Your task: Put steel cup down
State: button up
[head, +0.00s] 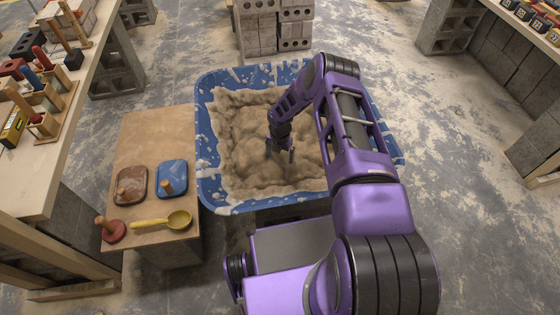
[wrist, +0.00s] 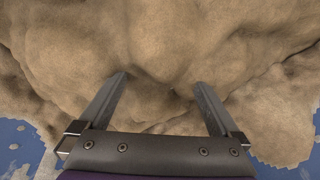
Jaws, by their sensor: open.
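I see no steel cup in either view. My gripper (head: 281,153) is over the blue mortar tub (head: 208,178), low above the sandy mortar (head: 240,135) that fills it. In the wrist view my gripper (wrist: 161,80) has its two fingers spread apart, with only mortar (wrist: 160,40) seen between and beyond them. Nothing is held. I cannot tell whether the fingertips touch the mortar. My arm hides the right part of the tub.
A low wooden bench (head: 155,130) left of the tub holds a brown float (head: 131,185), a blue float (head: 172,175), a red tool (head: 113,231) and a yellow scoop (head: 178,220). A block stack (head: 265,35) stands behind. Open floor (head: 455,150) lies right.

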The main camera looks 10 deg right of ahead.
aim_at(280, 161)
notch_tip(280, 161, up, 9)
jog(key=p, duration=0.1)
dwell(0.6)
